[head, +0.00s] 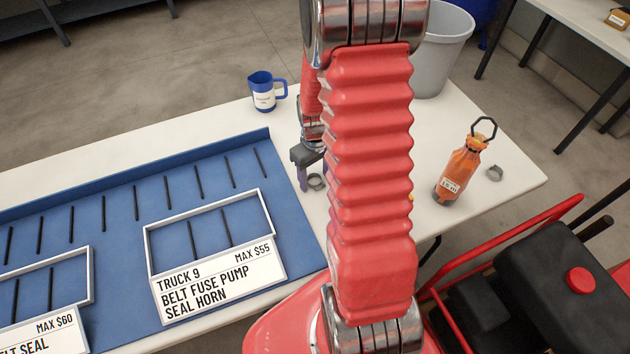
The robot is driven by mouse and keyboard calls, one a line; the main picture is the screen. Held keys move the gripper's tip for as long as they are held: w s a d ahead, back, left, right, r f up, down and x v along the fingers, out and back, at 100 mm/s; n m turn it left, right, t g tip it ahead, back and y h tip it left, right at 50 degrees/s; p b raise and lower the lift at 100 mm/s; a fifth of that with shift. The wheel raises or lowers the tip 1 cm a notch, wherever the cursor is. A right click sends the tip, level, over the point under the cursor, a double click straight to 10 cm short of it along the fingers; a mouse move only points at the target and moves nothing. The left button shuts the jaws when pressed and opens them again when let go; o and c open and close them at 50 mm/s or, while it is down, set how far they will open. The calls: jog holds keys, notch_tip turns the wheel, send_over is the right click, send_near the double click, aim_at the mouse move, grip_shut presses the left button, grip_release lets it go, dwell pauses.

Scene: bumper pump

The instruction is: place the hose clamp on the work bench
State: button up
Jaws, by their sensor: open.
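A small grey hose clamp (316,182) lies on the white work bench (212,130), just right of the blue mat's edge. A second grey ring that looks like a hose clamp (494,173) lies on the bench at the right, beside the orange bottle. My gripper (304,178) is open, with its fingers pointing down just left of the first clamp. I cannot tell whether a finger touches this clamp. My red arm hides much of the bench's middle and part of the gripper.
A blue mat (120,200) with black slots and framed label cards (222,283) covers the left of the bench. A blue jug (264,92) stands behind. An orange bottle (459,172) with a hook stands at right.

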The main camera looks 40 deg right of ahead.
aim_at(315, 180)
jog(key=shift+c, duration=0.6)
jog(key=c, duration=1.1)
jog(key=shift+r, duration=0.15)
notch_tip(315, 180, up, 10)
dwell(0.5)
